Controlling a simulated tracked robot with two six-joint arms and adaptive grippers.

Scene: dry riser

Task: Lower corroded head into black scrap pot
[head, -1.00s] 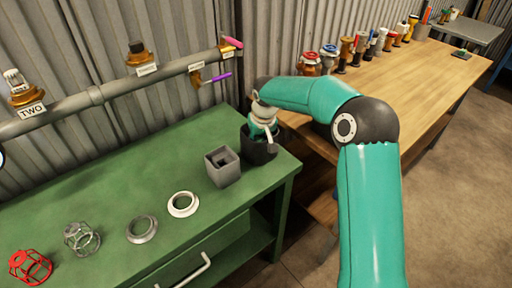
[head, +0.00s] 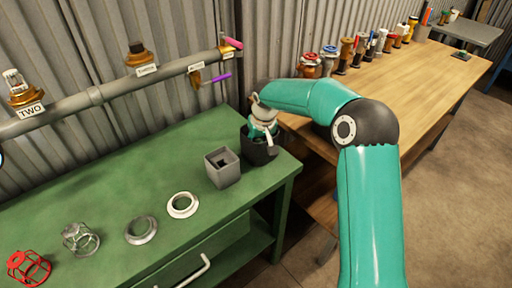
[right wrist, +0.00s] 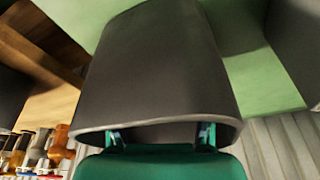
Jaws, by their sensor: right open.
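The black scrap pot (head: 259,152) stands at the right end of the green bench in the head view. In the right wrist view its dark wall (right wrist: 160,75) fills the middle, with the rim just in front of my fingers. My right gripper (head: 265,134) is at the pot's mouth. In the right wrist view its two fingertips (right wrist: 160,136) are spread apart at the rim, so it is open. I cannot make out the corroded head in either view; the pot's inside is hidden. My left gripper is not in view.
A grey square box (head: 223,168) stands close left of the pot. A white ring (head: 183,204), a grey ring (head: 141,229) and a red cage (head: 30,267) lie further left. The pipe (head: 110,92) runs along the wall behind. A wooden table (head: 415,75) carries several fittings.

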